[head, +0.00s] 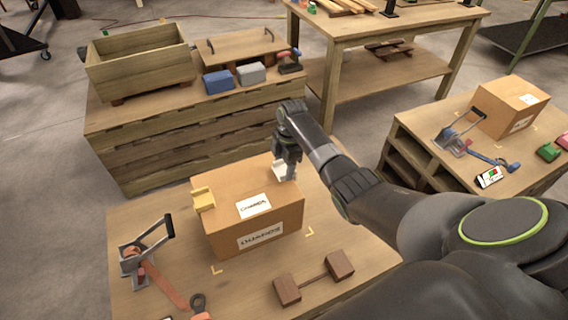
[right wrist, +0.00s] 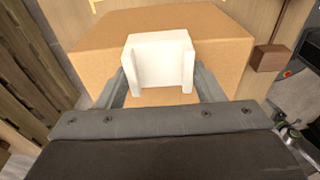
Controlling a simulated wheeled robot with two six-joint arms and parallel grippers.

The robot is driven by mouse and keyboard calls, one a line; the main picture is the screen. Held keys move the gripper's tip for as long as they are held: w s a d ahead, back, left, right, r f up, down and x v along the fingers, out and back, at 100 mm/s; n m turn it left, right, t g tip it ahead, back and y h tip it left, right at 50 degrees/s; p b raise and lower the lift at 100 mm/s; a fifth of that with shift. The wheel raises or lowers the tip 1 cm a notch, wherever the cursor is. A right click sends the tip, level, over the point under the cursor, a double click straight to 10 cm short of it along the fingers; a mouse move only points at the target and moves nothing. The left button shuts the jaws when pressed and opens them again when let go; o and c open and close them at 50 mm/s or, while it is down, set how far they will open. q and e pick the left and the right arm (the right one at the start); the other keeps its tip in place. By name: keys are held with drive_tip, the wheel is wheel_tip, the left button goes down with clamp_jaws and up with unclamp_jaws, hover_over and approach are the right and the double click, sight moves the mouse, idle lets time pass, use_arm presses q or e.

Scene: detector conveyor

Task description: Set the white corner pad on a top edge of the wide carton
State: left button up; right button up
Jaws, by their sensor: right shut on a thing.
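The wide carton (head: 250,210) stands on the near wooden table, with white labels on its top and front. A yellow corner pad (head: 203,199) sits on its left top edge. My right gripper (head: 286,172) is at the far right part of the carton's top, pointing down. It is shut on the white corner pad (head: 281,168). In the right wrist view the white pad (right wrist: 160,60) stands between the two fingers, against the carton's top edge (right wrist: 215,42). I cannot tell whether the pad's full weight rests on the carton. My left gripper is not in view.
A strapping tool (head: 135,262) with a dark handle lies left of the carton. Two joined brown blocks (head: 287,291) lie in front of it. A wooden crate (head: 140,65) and blue and grey boxes (head: 218,81) stand on the pallet stack behind. Another carton (head: 508,108) stands on the right table.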

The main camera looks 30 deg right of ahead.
drive_tip(key=shift+f, duration=0.5)
drive_tip(key=o, duration=1.1)
drive_tip(key=shift+r, duration=0.1)
wheel_tip(320, 180, up, 17)
drive_tip(key=d, duration=0.2)
drive_tip(key=shift+p, duration=0.45)
drive_tip(key=shift+s, duration=0.1)
